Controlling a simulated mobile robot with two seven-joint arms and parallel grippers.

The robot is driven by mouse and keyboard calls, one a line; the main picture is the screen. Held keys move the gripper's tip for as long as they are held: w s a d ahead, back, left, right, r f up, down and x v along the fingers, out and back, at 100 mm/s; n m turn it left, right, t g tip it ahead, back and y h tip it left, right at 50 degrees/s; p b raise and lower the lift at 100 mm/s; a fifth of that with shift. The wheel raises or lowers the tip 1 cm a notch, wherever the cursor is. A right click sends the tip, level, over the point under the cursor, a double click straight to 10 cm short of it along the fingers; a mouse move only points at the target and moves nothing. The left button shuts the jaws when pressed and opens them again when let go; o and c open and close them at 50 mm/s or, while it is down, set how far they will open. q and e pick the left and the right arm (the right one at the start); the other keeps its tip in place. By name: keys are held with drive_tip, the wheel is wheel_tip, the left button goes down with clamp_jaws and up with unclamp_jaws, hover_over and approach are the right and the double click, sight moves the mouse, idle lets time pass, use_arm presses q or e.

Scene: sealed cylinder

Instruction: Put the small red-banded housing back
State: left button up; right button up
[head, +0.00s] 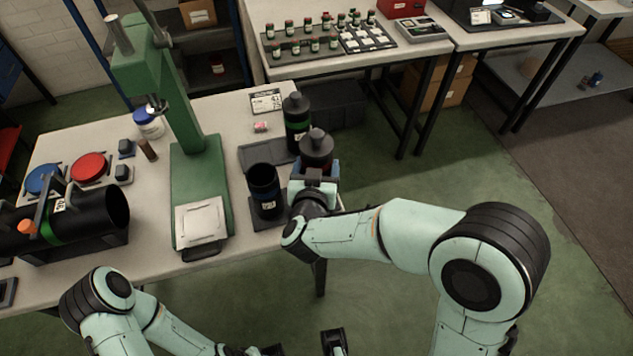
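A small dark housing (317,146) with a knobbed grey top and a strip of red low on its side is at the table's right edge. My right gripper (316,171) is around its lower part from the near side and looks shut on it. The gripper hides the housing's base, so I cannot tell whether it touches a surface. My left gripper (300,346) is low at the bottom edge, away from the table and partly cut off; its opening is unclear.
A green-banded housing (297,123) stands just behind. An open black cylinder (263,185) stands on a dark base to the left. A green press (188,150) and a large black cylinder (95,220) occupy the table's left.

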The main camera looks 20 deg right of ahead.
drive_tip(key=shift+f+b, duration=0.65)
drive_tip(key=shift+f, duration=1.55)
drive_tip(key=shift+f, duration=0.1)
drive_tip(key=o, duration=1.4)
drive_tip(key=shift+f, duration=0.15)
drive_tip(key=shift+s+a+r, duration=0.1)
drive_tip(key=shift+s+r, duration=0.1)
drive_tip(key=shift+r, duration=0.1)
drive_tip(key=p+v, duration=0.1)
drive_tip(key=v, duration=1)
drive_tip(key=shift+s+p, duration=0.3)
